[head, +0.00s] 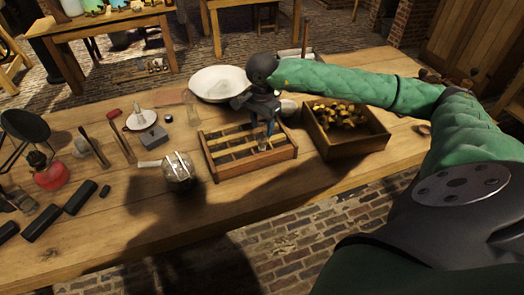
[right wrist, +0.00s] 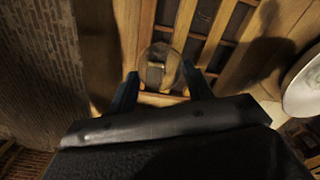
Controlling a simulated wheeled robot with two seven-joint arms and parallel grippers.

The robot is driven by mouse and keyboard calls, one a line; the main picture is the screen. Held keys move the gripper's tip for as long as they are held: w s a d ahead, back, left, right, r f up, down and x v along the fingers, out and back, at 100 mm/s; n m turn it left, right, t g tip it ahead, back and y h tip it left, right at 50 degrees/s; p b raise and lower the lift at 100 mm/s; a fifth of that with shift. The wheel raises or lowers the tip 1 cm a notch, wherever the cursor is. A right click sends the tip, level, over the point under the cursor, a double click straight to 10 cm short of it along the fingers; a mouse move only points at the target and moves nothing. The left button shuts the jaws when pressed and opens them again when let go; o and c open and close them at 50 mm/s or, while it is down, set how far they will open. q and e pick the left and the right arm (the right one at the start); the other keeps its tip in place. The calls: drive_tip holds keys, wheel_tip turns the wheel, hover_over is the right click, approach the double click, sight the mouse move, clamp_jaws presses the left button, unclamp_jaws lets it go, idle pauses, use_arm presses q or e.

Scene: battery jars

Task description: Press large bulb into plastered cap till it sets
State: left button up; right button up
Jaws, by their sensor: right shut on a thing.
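My right gripper (head: 267,138) reaches down over the wooden slatted rack (head: 225,172). It is shut on a clear glass bulb (head: 262,147), which is mostly hidden by the fingers in the head view. In the right wrist view the bulb (right wrist: 152,62) shows as a round, see-through shape between the two fingertips (right wrist: 160,88), over the rack's slats. A small pale brown piece shows through or under the glass; I cannot tell whether it is the plastered cap. Whether the bulb touches the rack or a cap is also unclear. My left gripper is not in view.
A wooden box (head: 348,152) with brassy pieces stands right of the rack. Tools and dark blocks crowd the table's left side. The front middle of the table is clear.

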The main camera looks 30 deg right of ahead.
drive_tip(key=shift+f, duration=0.1)
idle(0.5)
drive_tip(key=o, duration=1.2)
